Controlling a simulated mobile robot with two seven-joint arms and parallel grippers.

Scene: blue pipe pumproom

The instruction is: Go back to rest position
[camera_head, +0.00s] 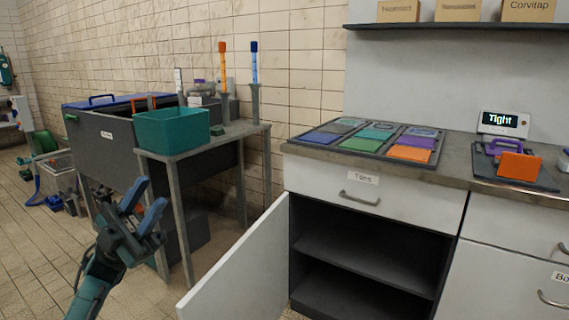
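My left gripper (143,207) is raised in the lower left of the head view, in front of the metal side table. Its two blue fingertips stand apart with nothing between them, so it is open and empty. It touches nothing that I can see. My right gripper is not in the view. The cabinet door (240,272) below the counter stands open toward me, to the right of my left gripper. The shelves (362,250) inside the cabinet look empty.
A teal bin (171,131) stands on the side table (206,149). The counter (456,160) holds a tray of coloured tiles (333,139), a display reading "Tight" (503,123), and an orange block (519,166) on a dark mat.

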